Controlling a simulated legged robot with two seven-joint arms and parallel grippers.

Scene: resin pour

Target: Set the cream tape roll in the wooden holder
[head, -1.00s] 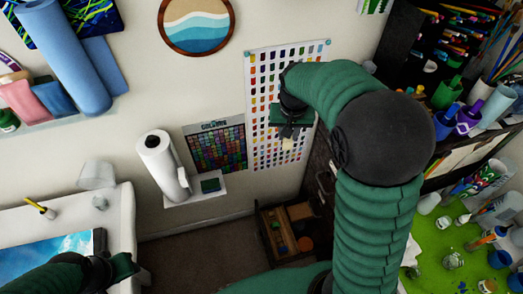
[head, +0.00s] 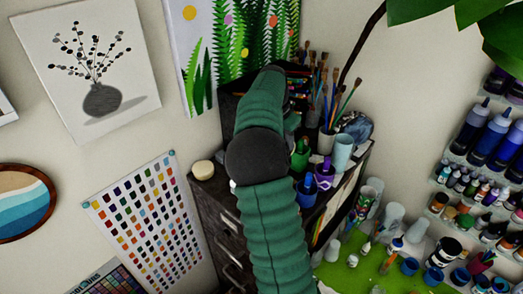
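A round cream roll (head: 202,170) rests on the top left corner of the dark wooden cabinet (head: 208,205), to the left of my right arm. It looks like the cream tape roll and nothing holds it. My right arm rises from the bottom centre, bends at a dark joint and reaches over the cabinet top. Its forearm hides its gripper, so its fingers do not show. My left arm and gripper are out of view. I cannot make out a wooden holder for the roll; part of the cabinet top is hidden behind my arm.
Brushes in a cup (head: 327,140), a green jar (head: 300,155) and a purple jar (head: 324,174) stand right of my arm. A green work surface (head: 350,270) with paint pots lies at lower right. A colour chart (head: 150,225) hangs at left. Leaves overhang at upper right.

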